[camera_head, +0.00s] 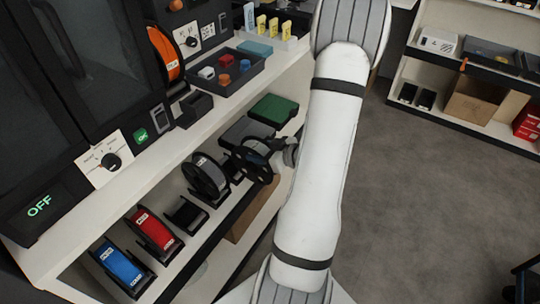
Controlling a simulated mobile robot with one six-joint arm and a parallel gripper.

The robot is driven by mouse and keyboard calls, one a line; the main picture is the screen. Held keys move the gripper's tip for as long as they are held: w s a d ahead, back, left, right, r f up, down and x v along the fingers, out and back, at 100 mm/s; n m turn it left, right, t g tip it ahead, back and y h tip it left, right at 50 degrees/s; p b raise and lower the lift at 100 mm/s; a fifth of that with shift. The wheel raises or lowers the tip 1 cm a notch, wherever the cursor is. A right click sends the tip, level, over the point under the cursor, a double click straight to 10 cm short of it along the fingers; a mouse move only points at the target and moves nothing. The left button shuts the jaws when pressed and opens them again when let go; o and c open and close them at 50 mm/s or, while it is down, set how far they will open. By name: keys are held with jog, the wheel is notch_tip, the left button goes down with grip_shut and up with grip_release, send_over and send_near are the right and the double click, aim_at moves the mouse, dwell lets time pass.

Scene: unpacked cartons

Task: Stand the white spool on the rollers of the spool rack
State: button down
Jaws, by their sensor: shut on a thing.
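My gripper (276,155) is at the end of the white arm, over the lower shelf, partly hidden by the arm. It is shut on a spool (255,165) whose dark, spoked side faces me. I take this as the white spool, but its winding is hidden. It is upright, just right of a dark grey spool (207,180) standing in a rack; I cannot tell whether they touch or whether it rests on anything. An empty black cradle (187,215) stands between the grey spool and a red spool (153,230). The rollers cannot be made out.
A blue spool (123,265) stands at the shelf's near end. A green box (273,110) lies behind my gripper. Above are a tray (228,77) of small parts and a machine with an orange spool (163,55). Open floor (410,220) lies right of my arm.

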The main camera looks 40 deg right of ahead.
aim_at(252, 146)
jog(key=r+b+x, duration=0.1)
jog(key=b+x, duration=0.3)
jog(key=x, duration=0.8)
jog(key=shift+w+a, duration=0.2)
jog(key=shift+w, duration=0.4)
jog(key=shift+r, duration=0.15)
jog(key=c, duration=0.6)
grip_release()
jog(key=shift+o, duration=0.2)
jog(key=shift+p+v, duration=0.85)
jog(key=shift+v, duration=3.05)
